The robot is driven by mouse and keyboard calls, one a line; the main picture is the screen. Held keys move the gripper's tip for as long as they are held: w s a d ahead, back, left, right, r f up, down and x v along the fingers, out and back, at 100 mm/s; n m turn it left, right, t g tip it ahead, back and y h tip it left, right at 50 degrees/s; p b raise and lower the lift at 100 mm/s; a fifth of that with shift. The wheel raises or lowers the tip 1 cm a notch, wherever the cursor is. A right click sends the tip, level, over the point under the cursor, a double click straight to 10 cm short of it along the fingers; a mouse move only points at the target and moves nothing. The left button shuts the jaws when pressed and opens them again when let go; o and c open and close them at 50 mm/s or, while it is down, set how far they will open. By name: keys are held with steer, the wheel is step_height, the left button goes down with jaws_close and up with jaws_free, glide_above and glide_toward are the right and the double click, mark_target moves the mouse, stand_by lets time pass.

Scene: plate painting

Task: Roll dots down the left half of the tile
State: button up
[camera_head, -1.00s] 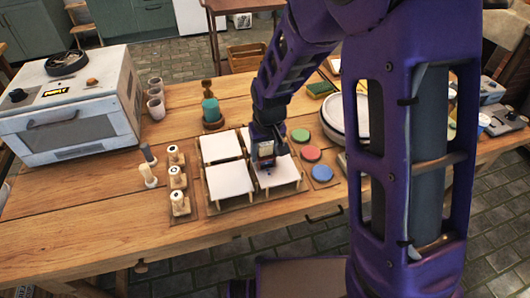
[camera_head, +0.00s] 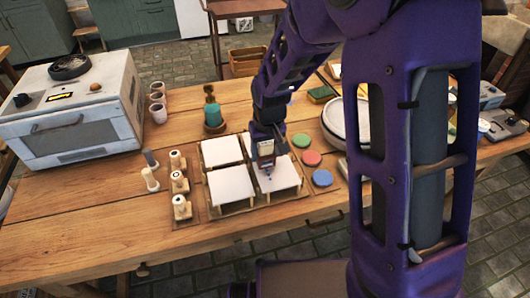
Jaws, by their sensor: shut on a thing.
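Several white tiles sit in a wooden rack on the table, in a two-by-two layout. My gripper (camera_head: 266,160) is over the front right tile (camera_head: 284,180), near its left half. It is shut on a small tool (camera_head: 267,172), mostly hidden by the fingers, whose lower end is at or just above the tile. Small dark marks show on the tile just below the tool. I cannot tell whether the tool touches the tile. The front left tile (camera_head: 231,186) and the back left tile (camera_head: 221,151) look blank.
Several rollers on wooden blocks (camera_head: 180,183) stand left of the rack. Green, red and blue paint pads (camera_head: 311,158) lie to its right.

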steer(key=shift+r+p, duration=1.75)
steer(key=shift+r, duration=1.1)
